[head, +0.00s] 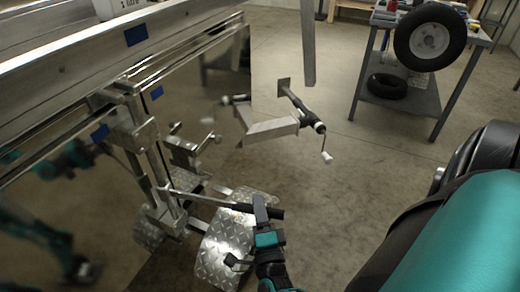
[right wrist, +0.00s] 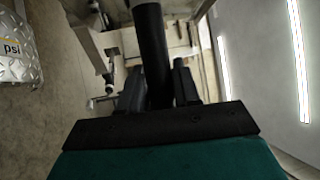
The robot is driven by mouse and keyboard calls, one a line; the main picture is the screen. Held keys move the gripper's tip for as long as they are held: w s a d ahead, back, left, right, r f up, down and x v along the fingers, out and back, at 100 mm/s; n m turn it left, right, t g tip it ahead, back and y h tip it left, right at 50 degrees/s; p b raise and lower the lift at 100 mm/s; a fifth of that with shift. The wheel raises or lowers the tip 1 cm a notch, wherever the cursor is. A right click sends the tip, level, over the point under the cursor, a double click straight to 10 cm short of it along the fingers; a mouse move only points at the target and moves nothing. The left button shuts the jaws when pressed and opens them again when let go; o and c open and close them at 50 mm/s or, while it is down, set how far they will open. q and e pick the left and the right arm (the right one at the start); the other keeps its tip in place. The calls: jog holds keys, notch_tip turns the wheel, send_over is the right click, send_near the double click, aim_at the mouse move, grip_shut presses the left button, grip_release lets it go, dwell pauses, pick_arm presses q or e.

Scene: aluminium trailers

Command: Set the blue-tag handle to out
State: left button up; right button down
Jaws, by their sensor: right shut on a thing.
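The handle is a slim silver lever (head: 205,199) reaching right from the trailer's upright frame, with a black grip (head: 276,213) at its end. My right gripper (head: 262,208) is shut on the black grip. In the right wrist view the black grip (right wrist: 153,50) runs between both fingers, which hide part of it. My left gripper is not directly in view.
Diamond-plate fenders (head: 224,250) lie below the lever. A jack-like bracket with a crank (head: 272,130) stands beyond. A grey cart (head: 405,102) with tires is at the back right. Teal arm shapes at the left look like reflections in the shiny trailer side.

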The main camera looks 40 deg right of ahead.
jog(key=shift+s+a, duration=0.15)
jog(key=shift+a, duration=0.1)
dwell(0.3)
jog(key=c, duration=1.2)
grip_release()
jog(key=shift+o, duration=0.2)
jog(key=shift+d, duration=0.1)
